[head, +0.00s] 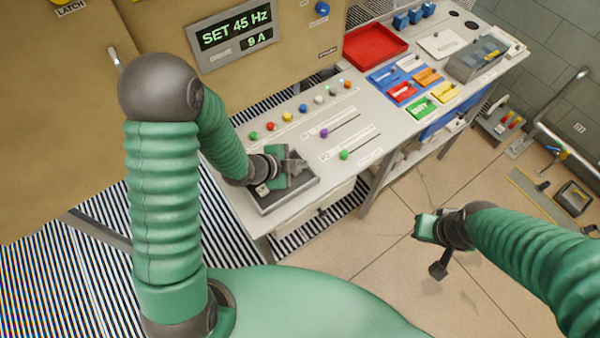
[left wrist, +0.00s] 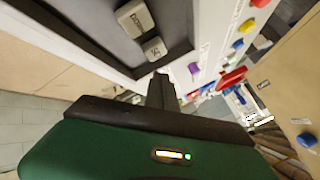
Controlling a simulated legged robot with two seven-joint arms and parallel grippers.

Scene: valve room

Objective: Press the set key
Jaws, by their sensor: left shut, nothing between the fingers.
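A dark key panel (head: 285,197) sits at the near left corner of the long bench. My left gripper (head: 298,166) is shut and empty over this panel and hides part of it. In the left wrist view two pale keys, a larger one (left wrist: 134,18) and a smaller one (left wrist: 154,49), stand on the panel. Their lettering is too blurred to read surely. The closed fingers (left wrist: 160,88) show below the smaller key, near the panel's edge; I cannot tell whether they touch it. My right gripper (head: 438,268) hangs over the floor, away from the bench.
A display (head: 235,36) on the cabinet reads "SET 45 Hz" and "9 A". Several coloured knobs (head: 287,117) line the bench behind the panel, with a purple slider knob (head: 324,133) and a green one (head: 344,155) to the right. A red tray (head: 375,47) stands farther back.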

